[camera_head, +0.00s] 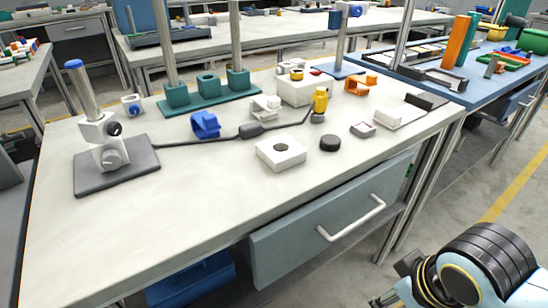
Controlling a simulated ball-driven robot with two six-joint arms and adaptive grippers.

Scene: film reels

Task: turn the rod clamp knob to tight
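A metal rod (86,92) with a blue cap stands upright on a dark grey base plate (118,181) at the left of the light workbench. A white clamp block (92,132) sits around the rod's lower part. A small dark knob (115,128) is on the clamp's right side. No gripper touches the stand. My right arm shows at the bottom right, far from it, with its gripper not clearly seen. My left gripper is out of view.
A black cable runs right from the stand to a yellow-topped part (320,100). A blue clamp (205,125), a white square block (281,153) and a black puck (330,143) lie on the bench. A green base (209,101) bears tall rods behind. The bench front is clear.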

